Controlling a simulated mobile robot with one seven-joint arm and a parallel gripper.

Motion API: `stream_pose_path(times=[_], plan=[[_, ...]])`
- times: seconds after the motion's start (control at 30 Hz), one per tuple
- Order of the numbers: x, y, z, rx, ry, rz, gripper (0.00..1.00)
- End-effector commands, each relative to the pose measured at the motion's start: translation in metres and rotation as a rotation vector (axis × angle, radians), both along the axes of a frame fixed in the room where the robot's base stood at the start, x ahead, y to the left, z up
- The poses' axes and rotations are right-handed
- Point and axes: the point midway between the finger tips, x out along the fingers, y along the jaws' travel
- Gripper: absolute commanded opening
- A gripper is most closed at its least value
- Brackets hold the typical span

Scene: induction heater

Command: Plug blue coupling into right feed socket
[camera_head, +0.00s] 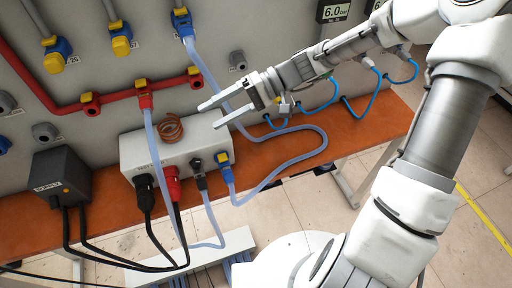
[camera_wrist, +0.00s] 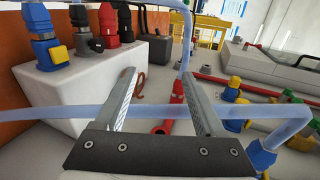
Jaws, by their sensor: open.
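My gripper (camera_head: 209,116) is open and empty, pointing left above the white heater box (camera_head: 140,158); its spread fingers also show in the wrist view (camera_wrist: 158,75). One blue coupling (camera_head: 183,23) is on the wall at the top, with a pale blue hose running down from it; it appears at lower right in the wrist view (camera_wrist: 262,157). Another blue coupling with a yellow latch (camera_head: 224,165) is at the right end of the box front, also in the wrist view (camera_wrist: 48,50). I cannot tell which opening is the right feed socket.
The pale hose (camera_head: 322,142) loops over the orange bench (camera_head: 385,125) and crosses close to my fingers. A copper coil (camera_head: 170,128) stands on the box's far side. A red pipe (camera_head: 115,97) with yellow-latched fittings runs along the wall. Black cables (camera_head: 120,258) hang in front.

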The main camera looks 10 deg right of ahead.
Motion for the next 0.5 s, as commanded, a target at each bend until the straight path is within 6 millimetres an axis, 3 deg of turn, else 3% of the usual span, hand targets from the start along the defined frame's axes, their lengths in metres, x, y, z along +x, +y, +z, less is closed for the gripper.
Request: stream_pose_path(times=[0.5], plan=[[-0.005, -0.042, -0.097, -0.397, -0.079, -0.085, 0.71]])
